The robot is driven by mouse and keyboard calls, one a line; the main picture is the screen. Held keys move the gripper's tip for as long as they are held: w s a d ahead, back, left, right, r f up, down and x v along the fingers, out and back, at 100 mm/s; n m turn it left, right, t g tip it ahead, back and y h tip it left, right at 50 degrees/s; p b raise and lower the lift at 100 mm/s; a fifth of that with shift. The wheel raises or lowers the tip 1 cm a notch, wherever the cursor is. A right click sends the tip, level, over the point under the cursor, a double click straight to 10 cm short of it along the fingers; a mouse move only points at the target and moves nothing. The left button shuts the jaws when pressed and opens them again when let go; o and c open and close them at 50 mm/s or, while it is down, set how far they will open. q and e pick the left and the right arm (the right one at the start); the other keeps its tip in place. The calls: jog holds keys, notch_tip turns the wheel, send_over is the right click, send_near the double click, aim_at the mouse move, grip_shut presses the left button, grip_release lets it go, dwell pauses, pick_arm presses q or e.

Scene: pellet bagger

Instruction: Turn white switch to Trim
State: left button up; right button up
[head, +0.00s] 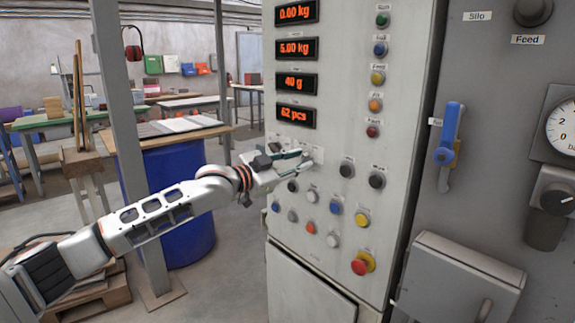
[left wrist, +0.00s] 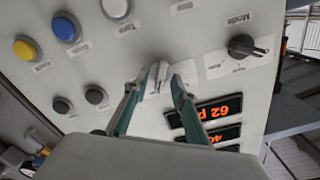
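The white switch (left wrist: 157,76) is a small pale knob on the light grey panel. In the left wrist view it stands between my two fingertips, which close in on it from both sides and seem to touch it. Its pointer direction and position labels are too blurred or covered to read. In the head view my left gripper (head: 307,160) reaches in from the left against the panel (head: 325,130), below the displays, and largely covers the switch. My right gripper is not in view.
A black Mode knob (left wrist: 242,46) sits beside the switch. Black knobs (head: 347,168) and coloured buttons lie right of and below my gripper, with a red emergency button (head: 360,265) lower down. A blue-handled lever (head: 447,135) is on the right cabinet. A blue drum (head: 180,190) stands left.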

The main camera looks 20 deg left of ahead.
pick_arm(q)
jog(key=v, duration=1.1)
jog(key=shift+s+a, duration=0.25)
